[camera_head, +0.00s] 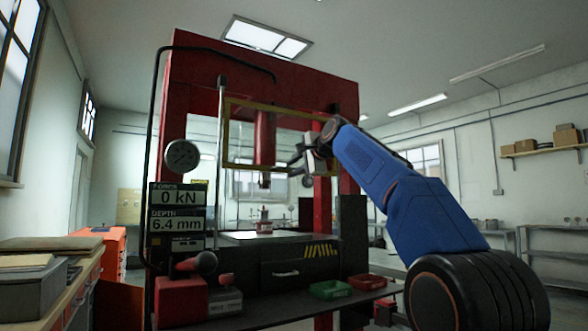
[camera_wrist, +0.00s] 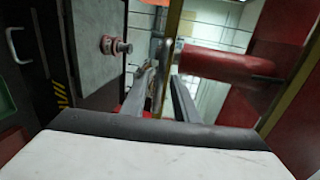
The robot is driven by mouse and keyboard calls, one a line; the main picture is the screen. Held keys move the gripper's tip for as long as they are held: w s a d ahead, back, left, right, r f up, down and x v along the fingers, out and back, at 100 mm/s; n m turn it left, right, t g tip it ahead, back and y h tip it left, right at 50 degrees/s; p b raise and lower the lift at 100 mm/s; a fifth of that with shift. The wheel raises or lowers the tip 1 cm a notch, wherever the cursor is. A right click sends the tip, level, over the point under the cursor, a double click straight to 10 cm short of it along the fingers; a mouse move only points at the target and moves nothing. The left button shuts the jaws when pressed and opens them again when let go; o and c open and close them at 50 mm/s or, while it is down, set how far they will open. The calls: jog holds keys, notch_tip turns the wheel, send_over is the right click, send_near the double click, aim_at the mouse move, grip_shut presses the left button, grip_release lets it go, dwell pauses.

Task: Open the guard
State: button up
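The guard (camera_head: 274,105) is a yellow-framed, see-through panel hanging in front of the red press opening. Its lower bar (camera_head: 243,165) is level with the press ram. In the wrist view a yellow bar of the guard (camera_wrist: 173,30) runs between my fingers, with a small grey metal piece (camera_wrist: 154,50) beside it, perhaps a handle. My gripper (camera_head: 294,157) is at the guard's lower right. In the wrist view my gripper (camera_wrist: 164,88) has its two fingers apart on either side of the bar. Whether they touch anything is unclear.
The red ram (camera_head: 265,135) hangs behind the guard, above a small red-and-grey part (camera_head: 264,223) on the press table (camera_head: 235,238). A gauge (camera_head: 182,156) and display (camera_head: 177,210) stand left. Green (camera_head: 330,290) and red (camera_head: 368,282) trays sit on the front shelf.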

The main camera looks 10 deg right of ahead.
jog(key=v, duration=1.7)
jog(key=shift+s, duration=0.2)
jog(key=shift+d, duration=0.1)
jog(key=shift+f, duration=0.1)
jog(key=s+f+n+g+h, duration=0.1)
jog(key=s+f+n+g, duration=0.2)
jog(key=s+f, duration=1)
jog(key=s+d+f+n+g+h, duration=0.1)
jog(key=s+f+n, duration=0.5)
jog(key=f, duration=2.6)
jog(key=s+f+n+g+h, duration=0.2)
jog(key=s+f+n+g, duration=0.3)
jog(key=s+f, duration=1.5)
notch_tip(320, 180, down, 2)
jog(key=shift+d+f+g+h, duration=0.25)
jog(key=shift+d+g+h, duration=0.15)
jog(key=shift+g, duration=0.1)
